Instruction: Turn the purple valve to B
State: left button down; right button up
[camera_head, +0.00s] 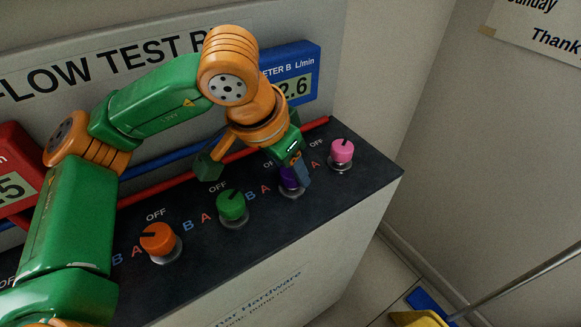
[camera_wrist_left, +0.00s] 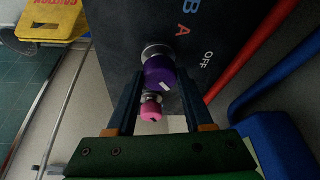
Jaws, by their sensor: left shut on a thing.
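The purple valve (camera_head: 288,182) is a round knob on the dark sloped panel, partly hidden by my left gripper (camera_head: 298,174) in the head view. In the left wrist view the purple valve (camera_wrist_left: 158,70) lies between the two fingers of my left gripper (camera_wrist_left: 157,88), which is shut on it. A small white mark shows on the knob, on the side towards the gripper. The letters B and A and the word OFF are printed beside it. My right gripper is in neither view.
A pink valve (camera_head: 342,151) sits just right of the purple one, a green valve (camera_head: 232,205) and an orange valve (camera_head: 158,239) to its left. Red and blue pipes run behind. The blue meter (camera_head: 310,70) is partly covered by my arm.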

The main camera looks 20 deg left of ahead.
pick_arm(q)
jog(key=shift+m+h, duration=0.4)
jog(key=shift+m, duration=0.6)
jog(key=shift+c, duration=1.4)
grip_release()
jog(key=v, duration=0.7)
jog(key=shift+w, duration=0.15)
